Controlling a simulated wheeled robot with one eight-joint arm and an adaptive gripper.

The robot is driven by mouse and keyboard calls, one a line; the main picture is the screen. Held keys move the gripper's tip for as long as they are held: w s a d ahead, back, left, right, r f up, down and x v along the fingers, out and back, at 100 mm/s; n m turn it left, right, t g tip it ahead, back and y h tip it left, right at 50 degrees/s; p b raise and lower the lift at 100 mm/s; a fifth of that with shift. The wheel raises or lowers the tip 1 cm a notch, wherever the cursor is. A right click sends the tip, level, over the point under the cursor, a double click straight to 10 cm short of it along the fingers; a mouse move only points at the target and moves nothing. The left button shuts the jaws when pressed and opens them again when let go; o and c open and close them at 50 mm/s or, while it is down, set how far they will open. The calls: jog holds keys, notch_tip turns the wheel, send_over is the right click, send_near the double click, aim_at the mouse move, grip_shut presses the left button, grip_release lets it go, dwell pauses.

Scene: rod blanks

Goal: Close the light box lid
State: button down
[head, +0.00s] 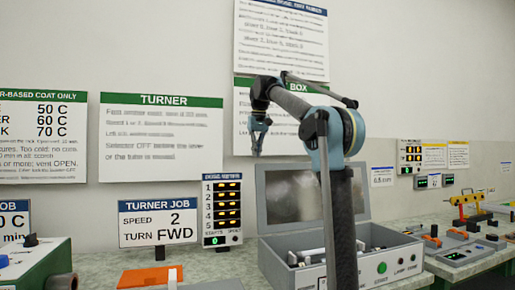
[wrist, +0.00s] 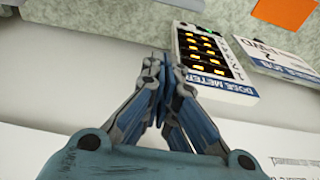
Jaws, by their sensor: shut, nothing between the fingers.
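The light box (head: 385,268) is a grey case on the bench right of centre in the head view, with a green button and a lamp label on its front. My arm crosses in front of part of the lid and box. My gripper (head: 259,142) is in the air above and left of the lid, apart from it, fingers pointing down. In the wrist view my gripper (wrist: 163,72) is shut and empty. The light box does not show in the wrist view.
A dose meter (head: 222,208) with lit rows stands left of the lid; it also shows in the wrist view (wrist: 203,60). A turner job sign (head: 158,222) and an orange plate (head: 150,276) are further left. A bench with tools (head: 460,250) is at right.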

jog(key=shift+s+d+f, duration=0.25)
jog(key=shift+s+f, duration=0.5)
jog(key=shift+f, duration=0.25)
jog(key=shift+s+d+f, duration=0.25)
jog(key=shift+s+f, duration=0.5)
jog(key=shift+f, duration=0.2)
